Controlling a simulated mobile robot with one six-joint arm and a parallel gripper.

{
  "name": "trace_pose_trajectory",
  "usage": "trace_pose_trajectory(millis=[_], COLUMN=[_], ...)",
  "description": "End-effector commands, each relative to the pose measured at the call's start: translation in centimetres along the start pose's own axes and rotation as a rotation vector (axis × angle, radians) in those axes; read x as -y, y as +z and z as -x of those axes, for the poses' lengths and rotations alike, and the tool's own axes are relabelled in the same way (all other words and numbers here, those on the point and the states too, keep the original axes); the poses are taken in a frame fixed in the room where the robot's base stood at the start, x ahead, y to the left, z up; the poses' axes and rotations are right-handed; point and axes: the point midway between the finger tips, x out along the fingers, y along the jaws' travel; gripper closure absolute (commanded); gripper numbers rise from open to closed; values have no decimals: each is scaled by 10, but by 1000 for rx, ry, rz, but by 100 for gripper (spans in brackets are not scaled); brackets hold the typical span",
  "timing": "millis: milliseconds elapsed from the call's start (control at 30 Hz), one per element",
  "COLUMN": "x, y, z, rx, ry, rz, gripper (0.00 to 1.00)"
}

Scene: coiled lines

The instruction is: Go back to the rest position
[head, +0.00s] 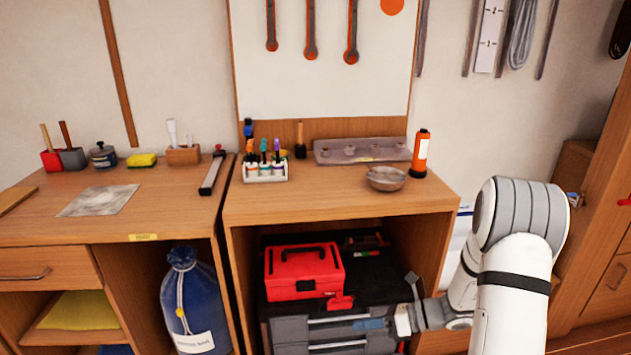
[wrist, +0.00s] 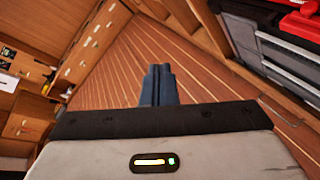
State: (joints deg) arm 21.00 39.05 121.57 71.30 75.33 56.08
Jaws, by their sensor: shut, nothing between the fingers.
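My gripper (wrist: 158,72) shows in the wrist view as two dark blue-grey fingers pressed together, with nothing between them. Behind the fingers is a bare plank floor (wrist: 130,60). In the head view my white arm reaches in from the right. Its end is low, in front of the right side of the open bench compartment, beside the grey tool case (head: 325,328). A red toolbox (head: 303,271) sits on top of the case, left of my arm's end.
A blue sack (head: 192,305) stands under the left bench. A wooden cabinet (head: 607,285) is close on the right.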

Motion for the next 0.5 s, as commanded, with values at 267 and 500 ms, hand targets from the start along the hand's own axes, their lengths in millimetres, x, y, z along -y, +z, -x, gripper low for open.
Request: trace_pose_trajectory(millis=[267, 500], x=[-130, -214], y=[53, 76], z=[29, 70], rx=[-384, -708], ry=[98, 215], rz=[612, 1141], gripper=[100, 100])
